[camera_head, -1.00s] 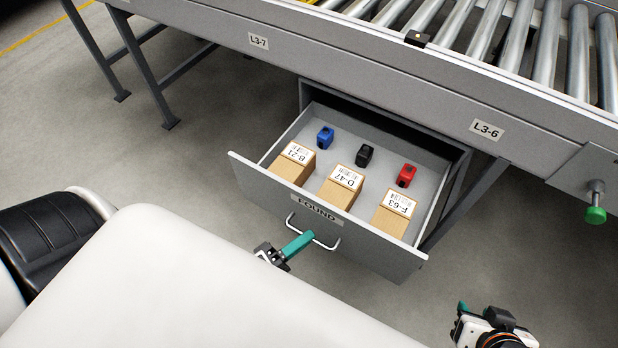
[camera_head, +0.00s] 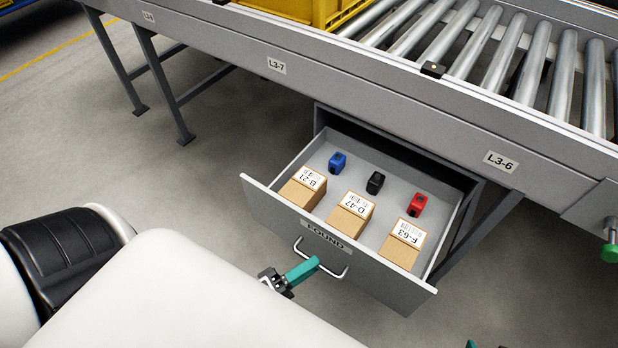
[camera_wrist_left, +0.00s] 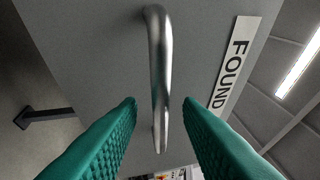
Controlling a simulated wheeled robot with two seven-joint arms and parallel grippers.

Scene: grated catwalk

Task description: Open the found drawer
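The found drawer (camera_head: 357,265) is grey, marked FOUND, and stands well open under the conveyor. Its bar handle (camera_head: 322,258) is on the front panel. My left gripper (camera_head: 310,265) is at the handle with teal fingers. In the left wrist view the handle (camera_wrist_left: 160,75) lies between the two spread fingers (camera_wrist_left: 159,106), with a gap on each side. The FOUND label (camera_wrist_left: 233,62) is to its right. My right gripper shows only as a teal sliver (camera_head: 470,344) at the bottom edge, the rest cut off.
Tagged boxes B-21 (camera_head: 302,195), D-47 (camera_head: 349,222) and F-63 (camera_head: 402,250) lie in the drawer. Behind them are blue (camera_head: 337,162), black (camera_head: 375,183) and red (camera_head: 417,204) items. A yellow crate (camera_head: 300,10) sits on the conveyor. A green knob (camera_head: 609,252) is at right.

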